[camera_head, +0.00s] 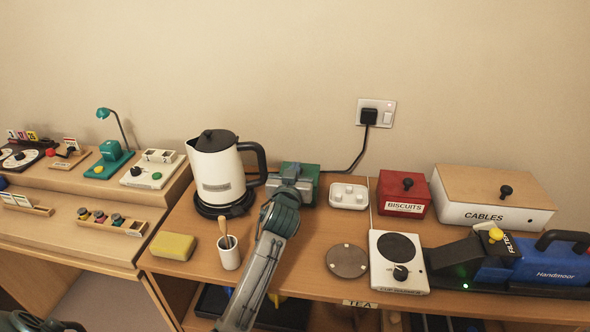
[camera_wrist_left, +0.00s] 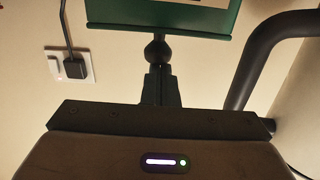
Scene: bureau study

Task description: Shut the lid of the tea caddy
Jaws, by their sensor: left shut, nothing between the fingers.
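The tea caddy (camera_head: 309,184) is a green box at the back of the desk, between the kettle and the white tray, partly hidden behind my left gripper (camera_head: 291,172). In the left wrist view, which looks upside down, the caddy's green edge (camera_wrist_left: 205,35) and part of a pale label show at the top. Its dark round lid knob (camera_wrist_left: 158,50) stands out from that edge. My left gripper (camera_wrist_left: 158,70) is shut and empty, its tips at the knob, touching or nearly so. The lid looks roughly level; I cannot tell whether a gap is left. My right gripper is out of view.
The white kettle (camera_head: 216,178) with its black handle stands close on the left of the caddy. A white tray (camera_head: 349,196), the red biscuits box (camera_head: 403,193) and the cables box (camera_head: 492,199) stand to the right. A round disc (camera_head: 347,261) and white cup (camera_head: 229,252) are nearer.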

